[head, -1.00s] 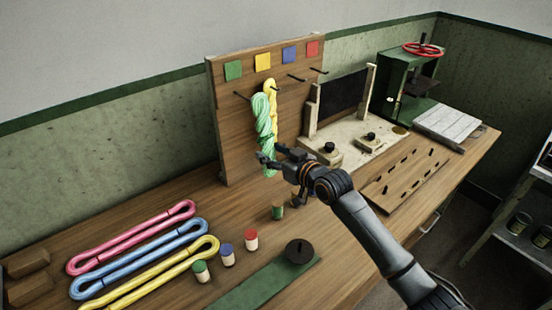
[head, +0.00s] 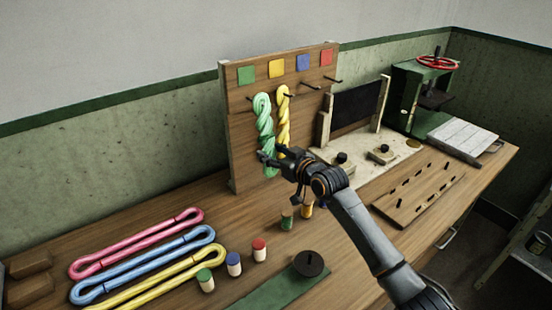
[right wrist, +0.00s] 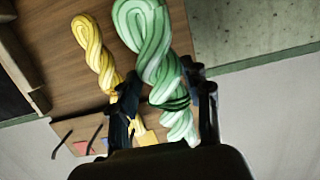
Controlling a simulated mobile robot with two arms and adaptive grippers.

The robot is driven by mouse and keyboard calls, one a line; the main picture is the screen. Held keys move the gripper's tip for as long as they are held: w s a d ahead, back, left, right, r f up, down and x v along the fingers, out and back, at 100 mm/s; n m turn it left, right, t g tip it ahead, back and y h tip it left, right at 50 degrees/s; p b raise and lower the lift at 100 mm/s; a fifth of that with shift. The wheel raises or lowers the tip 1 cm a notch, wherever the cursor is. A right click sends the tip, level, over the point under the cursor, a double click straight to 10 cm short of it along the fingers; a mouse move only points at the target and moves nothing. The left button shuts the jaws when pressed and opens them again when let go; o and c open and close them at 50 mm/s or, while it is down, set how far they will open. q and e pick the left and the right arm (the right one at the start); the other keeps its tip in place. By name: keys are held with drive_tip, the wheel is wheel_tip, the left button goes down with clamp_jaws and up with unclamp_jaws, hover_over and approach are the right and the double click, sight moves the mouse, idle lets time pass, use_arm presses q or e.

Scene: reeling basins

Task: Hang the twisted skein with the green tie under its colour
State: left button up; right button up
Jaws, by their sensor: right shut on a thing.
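The twisted green skein (head: 264,115) is upright in front of the peg board (head: 240,150), below and slightly right of the green square (head: 246,75). My right gripper (head: 271,157) is shut on its lower part. In the right wrist view, the fingers (right wrist: 165,92) stand on both sides of the skein (right wrist: 150,40), by a dark green tie (right wrist: 168,103). A peg (head: 250,98) shows at the skein's left; I cannot tell whether the skein's loop touches it. My left gripper is not in view.
A twisted yellow skein (head: 283,110) hangs close on the right, under the yellow square (head: 276,69). Pegs under the blue (head: 303,62) and red (head: 327,57) squares are bare. Pink (head: 140,242), blue and yellow loose skeins and small colour-topped cylinders lie in front.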

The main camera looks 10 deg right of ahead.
drive_tip(key=shift+f+b+x, duration=0.2)
drive_tip(key=shift+b+x, duration=1.1)
drive_tip(key=shift+x, duration=0.7)
drive_tip(key=o, duration=1.3)
drive_tip(key=shift+c, duration=0.2)
